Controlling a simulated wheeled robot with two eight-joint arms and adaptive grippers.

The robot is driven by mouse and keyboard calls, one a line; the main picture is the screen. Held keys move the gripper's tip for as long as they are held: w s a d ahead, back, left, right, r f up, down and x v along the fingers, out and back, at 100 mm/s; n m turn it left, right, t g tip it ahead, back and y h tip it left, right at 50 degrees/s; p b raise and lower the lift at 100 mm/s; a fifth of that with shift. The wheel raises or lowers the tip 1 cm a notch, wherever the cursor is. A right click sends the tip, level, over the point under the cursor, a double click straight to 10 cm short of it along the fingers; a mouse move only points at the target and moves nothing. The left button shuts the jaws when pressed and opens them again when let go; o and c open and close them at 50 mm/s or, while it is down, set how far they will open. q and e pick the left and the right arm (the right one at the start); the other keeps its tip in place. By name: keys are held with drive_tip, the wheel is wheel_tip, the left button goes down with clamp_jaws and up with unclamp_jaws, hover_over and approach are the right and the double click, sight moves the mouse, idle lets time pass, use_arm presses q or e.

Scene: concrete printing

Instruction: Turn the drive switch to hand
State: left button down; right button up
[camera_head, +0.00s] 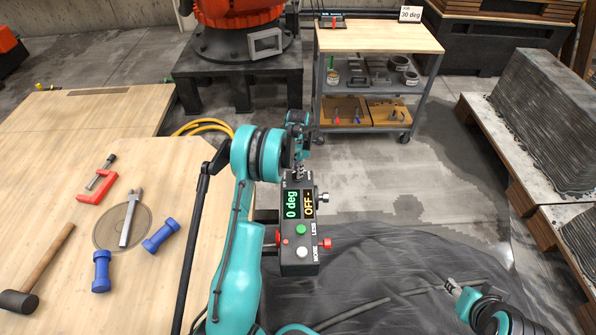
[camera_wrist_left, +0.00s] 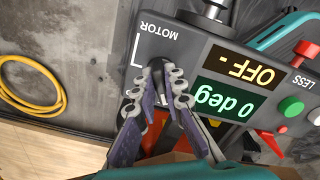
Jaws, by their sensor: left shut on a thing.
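The control box (camera_head: 299,268) is dark grey and sits beside the table's right edge. Its displays read "0 deg" in green and "OFF -" in orange; they appear upside down in the left wrist view (camera_wrist_left: 239,80). My left gripper (camera_head: 299,172) is at the far end of the box. In the left wrist view its fingers (camera_wrist_left: 169,82) are shut around a small switch beside the MOTOR label; the fingers hide most of it. The box also carries a green button (camera_head: 301,230), a white button (camera_head: 302,252) and red side knobs. My right gripper (camera_head: 452,288) is low at the right, away from the box.
The wooden table (camera_head: 150,165) holds a hammer (camera_head: 50,265), a red clamp (camera_head: 97,187) and blue dumbbell-shaped pieces (camera_head: 102,272). A yellow hose (camera_head: 205,126) lies behind. A shelf cart (camera_head: 380,38) stands at the back. Dark sheeting (camera_head: 400,270) covers the floor in front.

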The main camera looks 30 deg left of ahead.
use_arm(q)
drive_tip(key=m, duration=0.5)
drive_tip(key=shift+d+m, duration=0.1)
drive_tip(key=shift+m, duration=0.3)
drive_tip(key=m, duration=0.4)
drive_tip(key=shift+s+m, duration=0.15)
drive_tip(key=shift+m, duration=0.25)
drive_tip(key=c, duration=1.6)
unclamp_jaws()
drive_tip(key=shift+r, duration=0.1)
wheel_tip(320, 180, up, 12)
drive_tip(key=shift+d, duration=0.1)
